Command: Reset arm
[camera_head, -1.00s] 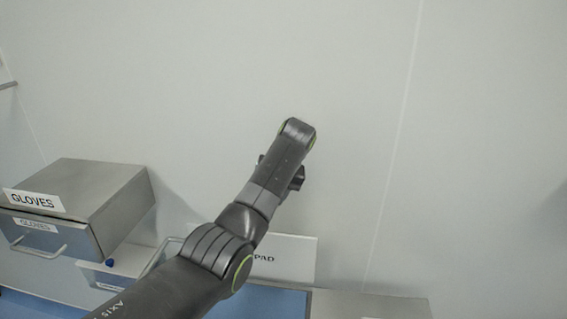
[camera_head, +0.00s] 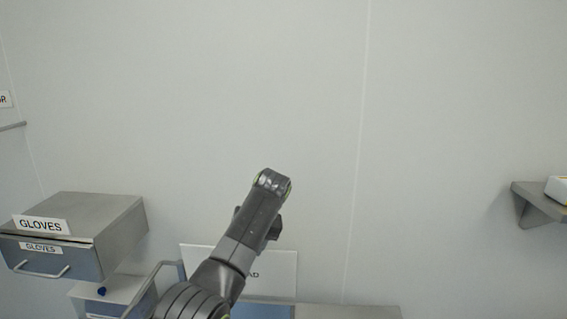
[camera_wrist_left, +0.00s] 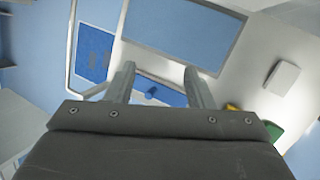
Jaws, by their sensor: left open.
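My left arm (camera_head: 238,248) comes in from below in the head view and reaches up in front of the pale wall. In that view its gripper's fingers cannot be made out. In the left wrist view my left gripper (camera_wrist_left: 160,82) has its two fingers spread apart with nothing between them. Blue and white surfaces lie beyond the fingers. My right gripper is in no view.
A steel box labelled GLOVES (camera_head: 75,235) stands at the left with its drawer front and handle facing out. A white sign (camera_head: 270,268) is partly hidden behind my arm. A wall shelf (camera_head: 538,203) is at the right. The upper wall is clear.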

